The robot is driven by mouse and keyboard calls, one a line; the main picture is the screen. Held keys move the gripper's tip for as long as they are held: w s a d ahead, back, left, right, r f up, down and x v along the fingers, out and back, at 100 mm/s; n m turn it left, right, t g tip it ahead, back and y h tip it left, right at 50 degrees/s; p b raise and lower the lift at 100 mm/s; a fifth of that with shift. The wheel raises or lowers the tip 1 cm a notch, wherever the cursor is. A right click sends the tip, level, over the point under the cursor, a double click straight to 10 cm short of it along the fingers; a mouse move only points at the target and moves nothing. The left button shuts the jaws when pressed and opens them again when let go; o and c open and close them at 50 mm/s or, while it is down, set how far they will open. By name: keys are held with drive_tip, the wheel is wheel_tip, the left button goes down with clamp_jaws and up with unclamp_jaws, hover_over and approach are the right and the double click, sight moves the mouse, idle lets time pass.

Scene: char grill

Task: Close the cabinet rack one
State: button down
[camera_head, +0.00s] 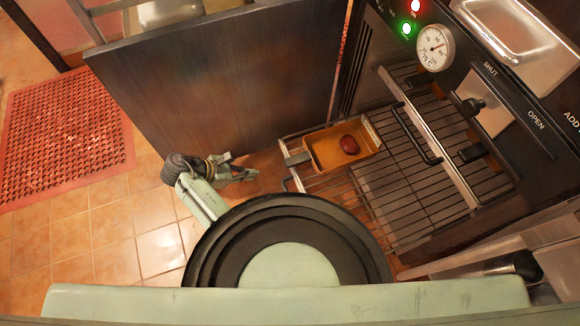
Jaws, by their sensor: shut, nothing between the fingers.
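A wire rack (410,196) is pulled out of the dark grill cabinet (510,122) on the right. A brown tray (320,160) with a dark red item (349,144) in it sits on the rack's left part. My gripper (252,168) is left of the rack, low over the floor. Its fingers are shut and empty, apart from the rack's left end. The round black and pale green part in front is mine and hides some of the rack's near side.
A large dark door panel (215,75) stands open behind my gripper. A temperature gauge (434,47) and red and green lights sit on the cabinet front. A red perforated mat (60,135) lies on the tiled floor at left. Open floor (110,235) lies left of my arm.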

drive_tip(key=d+r+p+x, duration=0.1)
drive_tip(key=r+x, duration=0.1)
drive_tip(key=x, duration=1)
drive_tip(key=shift+w+d+f, duration=0.25)
drive_tip(key=shift+w+d, duration=0.15)
drive_tip(key=shift+d, duration=0.15)
